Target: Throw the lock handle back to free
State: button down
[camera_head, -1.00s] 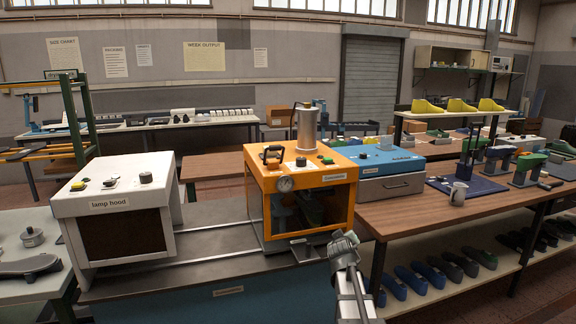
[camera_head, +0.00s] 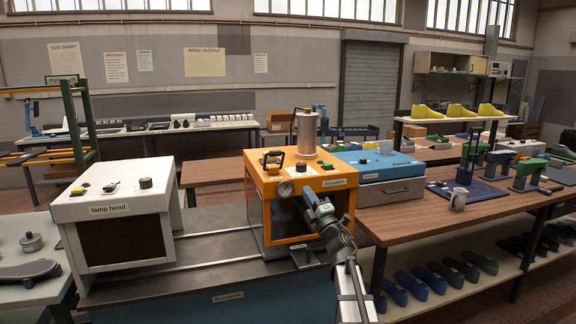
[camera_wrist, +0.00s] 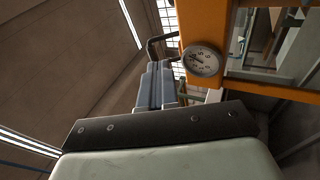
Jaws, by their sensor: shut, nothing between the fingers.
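The orange machine (camera_head: 263,205) stands on the metal bench, with a round gauge (camera_head: 285,189) on its front corner. A black handle (camera_head: 272,161) sits on its top at the left; I cannot tell for sure that it is the lock handle or how it is set. In the wrist view, a dark bent bar (camera_wrist: 153,46) shows beside the gauge (camera_wrist: 202,61). My gripper (camera_head: 308,196) is in front of the machine's upper front, right of the gauge and below the black handle. Its fingers (camera_wrist: 160,85) are shut and empty. My arm hides part of the machine's window.
A white lamp hood (camera_head: 113,205) stands to the left, with a bare metal bench top between. A blue box (camera_head: 375,163) adjoins the machine on the right. A grey cylinder (camera_head: 307,132) rises from the machine's top.

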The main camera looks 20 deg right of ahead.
jog(key=shift+s+a+r+n+y, duration=0.25)
jog(key=shift+a+n+y, duration=0.15)
jog(key=shift+n, duration=0.4)
jog(key=shift+w+d, duration=0.1)
jog(key=x, duration=1.4)
jog(key=shift+r, duration=0.15)
